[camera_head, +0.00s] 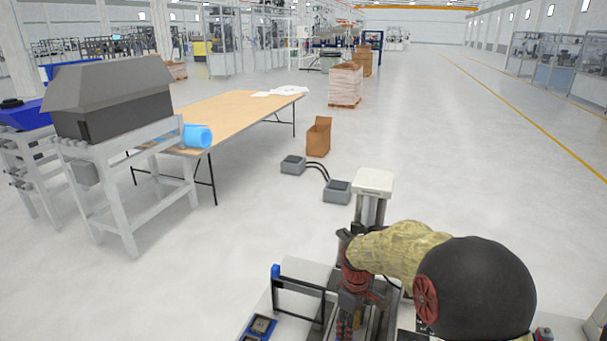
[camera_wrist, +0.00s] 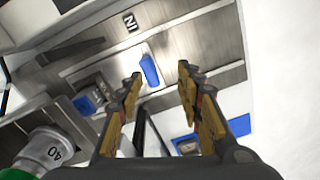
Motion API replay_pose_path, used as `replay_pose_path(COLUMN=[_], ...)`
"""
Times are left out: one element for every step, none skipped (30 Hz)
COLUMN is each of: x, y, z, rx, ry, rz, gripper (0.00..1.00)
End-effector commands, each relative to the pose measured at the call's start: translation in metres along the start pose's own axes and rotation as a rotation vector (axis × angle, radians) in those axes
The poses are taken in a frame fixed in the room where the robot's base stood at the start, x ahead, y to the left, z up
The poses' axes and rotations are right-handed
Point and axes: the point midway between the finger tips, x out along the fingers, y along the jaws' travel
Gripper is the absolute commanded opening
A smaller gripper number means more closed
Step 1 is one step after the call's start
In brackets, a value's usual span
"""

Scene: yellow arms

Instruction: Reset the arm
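My arm shows at the lower right of the head view, with a tan sleeve (camera_head: 390,249) and a large black rounded part (camera_head: 478,290). Beyond the fingertips are metal panels of a machine-like surface and a small blue part (camera_wrist: 149,70).
A long wooden-topped table (camera_head: 235,115) with a blue roll (camera_head: 197,136) stands left of centre. A grey machine on a white frame (camera_head: 120,145) is at the left. A cardboard box (camera_head: 318,137) and two grey floor boxes (camera_head: 337,191) lie ahead. Open floor stretches to the right.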

Motion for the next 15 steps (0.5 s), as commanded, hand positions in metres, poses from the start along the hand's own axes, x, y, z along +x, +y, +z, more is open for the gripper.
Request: replay_pose_path(x=[-0.003, -0.005, -0.01, -0.015, -0.019, -0.026, -0.031, -0.035, -0.043, -0.049, -0.054, -0.062, -0.068, -0.074, -0.082], y=[-0.008, -0.013, -0.02, -0.025, -0.03, -0.036, -0.041, -0.045, -0.052, -0.057, -0.061, -0.069, -0.074, -0.08, -0.088], z=[0.008, 0.013, 0.021, 0.027, 0.033, 0.04, 0.046, 0.051, 0.059, 0.065, 0.071, 0.08, 0.087, 0.094, 0.104], rx=[0.059, 0.096, 0.149, 0.189, 0.227, 0.276, 0.309, 0.342, 0.384, 0.416, 0.449, 0.492, 0.524, 0.557, 0.6], ry=[-0.006, -0.008, -0.009, -0.007, -0.006, -0.001, 0.002, 0.006, 0.014, 0.021, 0.03, 0.041, 0.052, 0.064, 0.081], rz=[-0.006, -0.007, -0.008, -0.006, -0.005, -0.001, 0.001, 0.004, 0.009, 0.013, 0.018, 0.024, 0.03, 0.035, 0.043], gripper=[0.36, 0.36, 0.36, 0.36, 0.36, 0.36, 0.36, 0.36, 0.36, 0.36, 0.36, 0.36, 0.36, 0.36, 0.36])
